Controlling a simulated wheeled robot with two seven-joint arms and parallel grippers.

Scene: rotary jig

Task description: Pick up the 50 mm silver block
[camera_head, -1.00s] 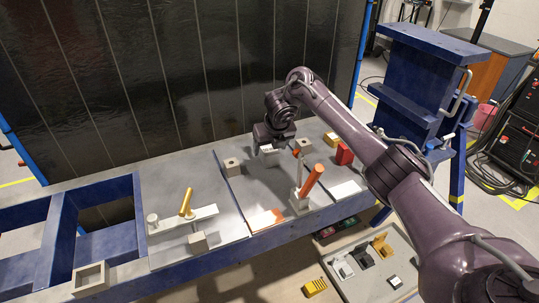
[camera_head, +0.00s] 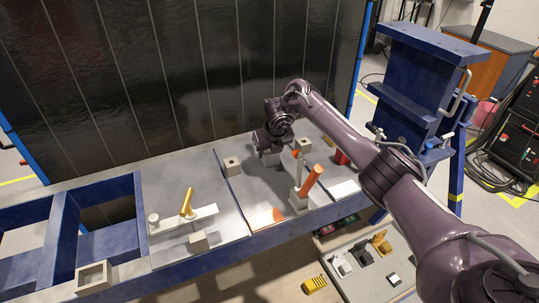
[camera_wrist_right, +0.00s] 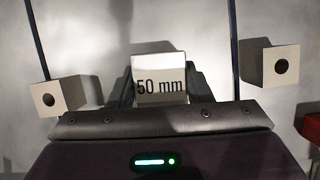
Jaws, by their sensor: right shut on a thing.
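The silver block (camera_wrist_right: 160,84), marked "50 mm", sits between the fingers of my right gripper in the wrist view. My right gripper (camera_head: 268,151) is shut on it, above the far part of the grey table panel. In the head view the block is mostly covered by the hand, so its gap to the table is hard to tell. My left gripper is not in view.
Square blocks with a hole stand to the left (camera_head: 233,165) and right (camera_head: 303,145) of the hand. An orange-handled clamp (camera_head: 311,181) stands in front. A red block (camera_head: 341,157) is at the right. A yellow-handled clamp (camera_head: 187,203) stands at the left.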

